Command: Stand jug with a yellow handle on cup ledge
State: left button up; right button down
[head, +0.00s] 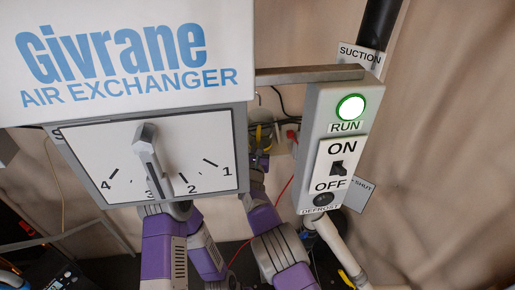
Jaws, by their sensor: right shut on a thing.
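The jug's yellow handle (258,133) shows as a small strip in the gap between the dial panel and the switch box; most of the jug is hidden. My right gripper (260,159) is just below it, small and partly covered by the panel edge, and shut on the jug. My left arm rises from the bottom and passes behind the dial panel, which hides its gripper. I cannot make out the cup ledge.
The white Air Exchanger housing (120,50) and its dial panel (95,150) block the left and middle. The switch box (338,140) has a lit green RUN lamp (350,107). A dark suction pipe (380,22) stands behind. Cables hang in the gap.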

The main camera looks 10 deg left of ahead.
jog(key=shift+f+b, duration=0.3)
jog(key=shift+f, duration=0.1)
jog(key=c, duration=1)
grip_release()
jog(key=shift+c, duration=0.2)
jog(key=s+d, duration=0.1)
jog(key=s, duration=0.6)
jog(key=shift+s+b, duration=0.3)
